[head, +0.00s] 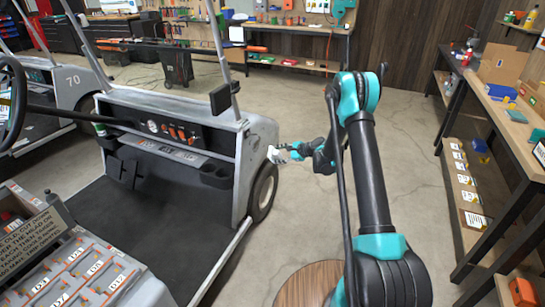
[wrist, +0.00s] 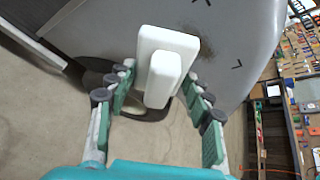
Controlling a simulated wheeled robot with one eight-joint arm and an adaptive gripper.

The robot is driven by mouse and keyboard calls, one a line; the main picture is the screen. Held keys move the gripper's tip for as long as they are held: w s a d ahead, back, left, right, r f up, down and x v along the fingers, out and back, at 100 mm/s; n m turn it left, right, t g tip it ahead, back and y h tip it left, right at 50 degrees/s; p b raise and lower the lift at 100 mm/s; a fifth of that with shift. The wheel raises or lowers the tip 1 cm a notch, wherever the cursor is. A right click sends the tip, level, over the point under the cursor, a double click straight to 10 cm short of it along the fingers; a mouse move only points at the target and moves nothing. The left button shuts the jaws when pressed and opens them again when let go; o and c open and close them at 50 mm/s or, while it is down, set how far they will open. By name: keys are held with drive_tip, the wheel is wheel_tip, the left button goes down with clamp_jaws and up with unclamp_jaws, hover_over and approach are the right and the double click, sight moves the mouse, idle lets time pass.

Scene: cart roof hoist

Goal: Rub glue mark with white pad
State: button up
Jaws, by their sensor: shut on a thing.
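My gripper (wrist: 160,76) is shut on the white pad (wrist: 167,48), a white block with a smaller raised grip between the fingers. In the head view, my gripper (head: 288,151) and the white pad (head: 274,154) are beside the cart's front corner. In the wrist view, the pad's flat side faces the cart's light grey panel (wrist: 240,38). A brownish, speckled glue mark (wrist: 192,24) shows on the panel just beyond the pad's upper edge; the pad may hide part of it. Black corner marks (wrist: 237,65) frame that area. I cannot tell whether the pad touches the panel.
The cart (head: 160,150) stands at the left, its front wheel (head: 262,192) below my gripper. A workbench (head: 510,135) with boxes and tools runs along the right. Another bench (head: 300,30) stands at the back. The concrete floor between them is mostly clear.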

sight(263, 139)
drive_tip(key=w+a+f+t, duration=0.1)
drive_tip(key=w+a+f+m+t+y, duration=0.1)
drive_tip(key=shift+a+m, duration=0.3)
drive_tip(key=shift+a, duration=0.05)
drive_tip(key=w+a, duration=0.2)
drive_tip(key=a, duration=0.3)
drive_tip(key=shift+a, duration=0.35)
drive_tip(key=shift+w+a, duration=0.25)
drive_tip(key=shift+a, duration=0.6)
idle(0.7)
drive_tip(key=shift+w+d, duration=0.7)
drive_tip(key=shift+w, duration=1.15)
drive_tip(key=shift+w+d, duration=0.65)
drive_tip(key=shift+w, duration=1.25)
drive_tip(key=shift+w+d, duration=0.7)
drive_tip(key=shift+w, duration=1.15)
drive_tip(key=shift+a+r, duration=0.1)
drive_tip(key=shift+a, duration=0.05)
drive_tip(key=shift+s+a, duration=0.4)
drive_tip(key=shift+s, duration=0.85)
drive_tip(key=shift+s+a, duration=0.4)
drive_tip(key=shift+s, duration=0.9)
drive_tip(key=shift+s+a, duration=0.4)
drive_tip(key=shift+s, duration=0.85)
drive_tip(key=shift+s+a, duration=0.25)
drive_tip(key=shift+s, duration=0.35)
drive_tip(key=shift+s+a, duration=0.3)
drive_tip(key=shift+s, duration=0.3)
drive_tip(key=shift+s+a, duration=0.25)
drive_tip(key=shift+s, duration=0.35)
